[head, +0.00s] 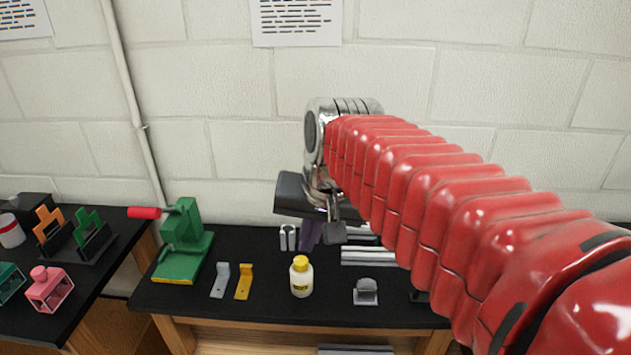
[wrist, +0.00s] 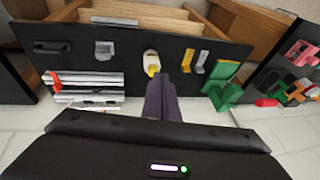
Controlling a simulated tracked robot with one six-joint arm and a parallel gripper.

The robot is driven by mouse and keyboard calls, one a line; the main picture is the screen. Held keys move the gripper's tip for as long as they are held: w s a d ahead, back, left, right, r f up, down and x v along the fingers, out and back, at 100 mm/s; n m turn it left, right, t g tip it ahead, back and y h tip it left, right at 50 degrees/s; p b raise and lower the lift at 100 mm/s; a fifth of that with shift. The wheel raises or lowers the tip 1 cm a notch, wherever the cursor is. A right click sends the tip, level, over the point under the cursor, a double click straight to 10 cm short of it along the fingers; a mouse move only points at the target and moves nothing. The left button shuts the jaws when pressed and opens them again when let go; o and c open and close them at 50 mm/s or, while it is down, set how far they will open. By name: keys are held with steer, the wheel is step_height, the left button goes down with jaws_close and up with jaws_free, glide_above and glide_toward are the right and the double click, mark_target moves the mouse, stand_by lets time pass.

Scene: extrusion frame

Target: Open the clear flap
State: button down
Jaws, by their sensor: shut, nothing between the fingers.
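The silver extrusion bars (head: 368,255) lie at the back of the black table, partly hidden behind my gripper and red arm. They show more fully in the wrist view (wrist: 95,78), at left, with a small red part (wrist: 56,82) at their left end. I cannot make out the clear flap itself in either view. My gripper (head: 309,243) hangs above the back of the table, left of the bars in the head view. Its purple fingers also show in the wrist view (wrist: 160,84), closed together and empty, pointing toward the tabletop, to the right of the bars.
A white bottle with yellow cap (head: 301,278) stands near the front. Grey (head: 220,280) and yellow (head: 244,282) brackets, a green press (head: 183,245) and a grey block (head: 366,292) are on the table (head: 265,310). A second table is at left. A wall stands behind.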

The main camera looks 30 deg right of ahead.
steer(key=s+a+f+n+t, duration=0.1)
steer(key=s+a+f+n, duration=0.4)
steer(key=s+f+n, duration=0.1)
steer(key=s+f, duration=0.1)
steer(key=s, duration=0.1)
steer(key=shift+s, duration=0.3)
steer(key=shift+d+f, duration=0.1)
